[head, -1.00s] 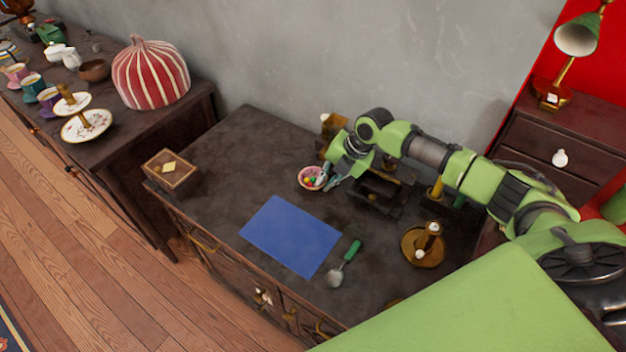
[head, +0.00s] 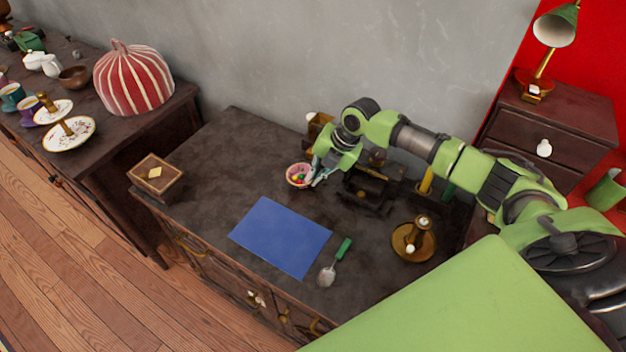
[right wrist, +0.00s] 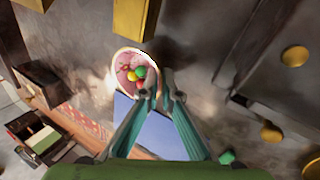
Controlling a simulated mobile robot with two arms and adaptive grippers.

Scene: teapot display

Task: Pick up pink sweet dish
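The pink sweet dish (head: 298,176) is a small round bowl holding several coloured sweets. It is near the back of the dark cabinet top, and it also shows in the right wrist view (right wrist: 122,64). My right gripper (head: 314,178) is at the dish's right side. In the right wrist view its fingertips (right wrist: 158,88) are close together at the dish's rim and appear closed on it. Any gap under the dish is too small to tell. My left gripper is out of view.
A blue mat (head: 280,237) and a green-handled scoop (head: 335,263) lie in front. A dark rack (head: 370,190) stands right of the gripper, with a brass candle holder (head: 413,240) nearer. A wooden box (head: 156,176) sits at the left end.

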